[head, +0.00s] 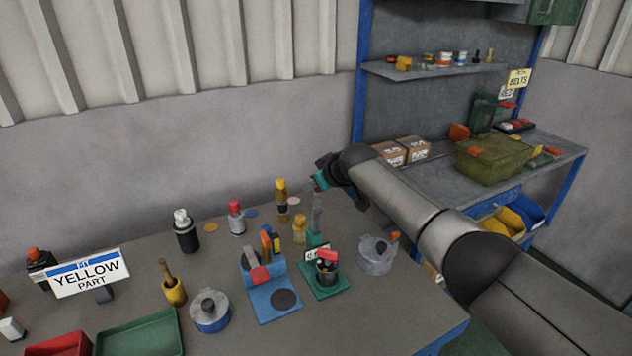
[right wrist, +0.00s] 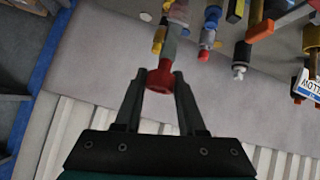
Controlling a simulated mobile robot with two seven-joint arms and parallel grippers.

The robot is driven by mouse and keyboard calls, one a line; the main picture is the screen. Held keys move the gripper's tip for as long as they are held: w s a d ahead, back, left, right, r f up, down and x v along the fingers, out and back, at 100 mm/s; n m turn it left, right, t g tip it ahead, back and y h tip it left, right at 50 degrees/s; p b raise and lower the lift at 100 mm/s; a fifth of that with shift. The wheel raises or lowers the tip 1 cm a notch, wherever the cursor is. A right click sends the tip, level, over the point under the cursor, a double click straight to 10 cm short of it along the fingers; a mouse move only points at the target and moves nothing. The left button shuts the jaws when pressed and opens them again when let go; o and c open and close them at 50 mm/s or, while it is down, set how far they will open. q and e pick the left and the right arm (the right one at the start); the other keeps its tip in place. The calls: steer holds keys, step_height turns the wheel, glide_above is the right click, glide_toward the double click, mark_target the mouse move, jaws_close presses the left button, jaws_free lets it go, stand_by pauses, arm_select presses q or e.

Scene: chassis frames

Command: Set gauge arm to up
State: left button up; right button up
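The gauge arm (head: 317,213) is a grey bar with a red tip. It stands nearly upright from a green block behind a green base plate (head: 322,287) in the head view. My right gripper (head: 320,182) is at its top end. In the right wrist view the red tip (right wrist: 160,78) fills the space between the fingertips of my right gripper (right wrist: 160,75), which looks shut on it. The grey bar (right wrist: 169,48) runs away from the fingers. A small white label (head: 317,253) and a red-and-black part (head: 327,267) are on the base plate side. My left gripper is not in view.
A blue stand (head: 272,300) is left of the green base, and a grey pot (head: 377,255) is to its right. Several bottles, including a yellow-topped one (head: 281,200), stand behind. A "YELLOW PART" sign (head: 88,272) and a green tray (head: 140,335) are at left.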

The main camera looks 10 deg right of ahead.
steer(key=o, duration=0.4)
steer(key=shift+w+d+f, duration=0.1)
steer(key=shift+p+v, duration=0.5)
steer(key=shift+v, duration=7.2)
